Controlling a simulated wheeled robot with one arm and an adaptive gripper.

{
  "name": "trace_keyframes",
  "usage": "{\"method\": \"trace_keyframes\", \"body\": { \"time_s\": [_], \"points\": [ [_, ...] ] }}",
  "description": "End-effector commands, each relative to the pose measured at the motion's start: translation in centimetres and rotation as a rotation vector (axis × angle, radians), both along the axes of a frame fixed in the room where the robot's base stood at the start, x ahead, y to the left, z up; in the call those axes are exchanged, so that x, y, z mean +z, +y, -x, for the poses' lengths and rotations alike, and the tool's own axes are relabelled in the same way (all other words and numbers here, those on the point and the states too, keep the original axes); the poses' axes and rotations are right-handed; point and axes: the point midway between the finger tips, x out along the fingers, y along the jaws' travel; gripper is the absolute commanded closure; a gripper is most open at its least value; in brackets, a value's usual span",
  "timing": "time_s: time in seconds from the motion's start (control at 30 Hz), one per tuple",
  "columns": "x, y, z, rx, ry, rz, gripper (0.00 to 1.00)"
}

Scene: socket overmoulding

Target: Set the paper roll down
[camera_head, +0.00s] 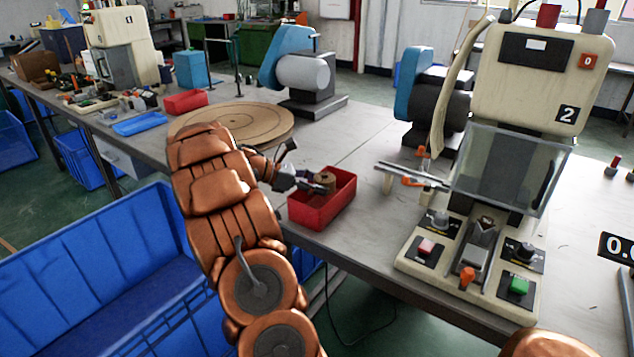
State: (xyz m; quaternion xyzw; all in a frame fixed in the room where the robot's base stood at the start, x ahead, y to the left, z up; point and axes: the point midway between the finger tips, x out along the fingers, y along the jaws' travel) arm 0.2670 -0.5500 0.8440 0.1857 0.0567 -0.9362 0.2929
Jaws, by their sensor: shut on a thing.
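The paper roll (326,179) is a small brown cylinder over the red tray (323,213) on the workbench. My gripper (314,184) reaches in from the left and is shut on the roll. The roll looks upright, at about the height of the tray's rim. I cannot tell whether it touches the tray's floor, since the front wall hides its lower part. My copper-coloured arm crosses the middle of the view and hides part of the bench edge.
A moulding machine (528,75) marked 2, with control buttons, stands right of the tray. A round wooden board (262,121) lies behind my arm. A large blue crate (90,275) stands at the lower left. The bench between the tray and the grey motor unit (318,104) is clear.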

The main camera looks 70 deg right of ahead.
Motion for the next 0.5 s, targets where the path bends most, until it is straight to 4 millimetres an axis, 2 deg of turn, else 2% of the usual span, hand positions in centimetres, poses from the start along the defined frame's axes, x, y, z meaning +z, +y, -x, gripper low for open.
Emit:
{"method": "trace_keyframes", "body": {
  "time_s": [0.33,0.37,0.43,0.5],
  "points": [
    [-1.1,0.1,0.1,-0.002,0.0,-0.01,0.78],
    [-1.1,0.1,0.1,-0.002,0.0,-0.01,0.4],
    [-1.2,0.1,0.1,-0.002,0.0,-0.012,0.33],
    [-1.3,0.1,0.1,-0.002,-0.001,-0.013,0.33]
  ]
}}
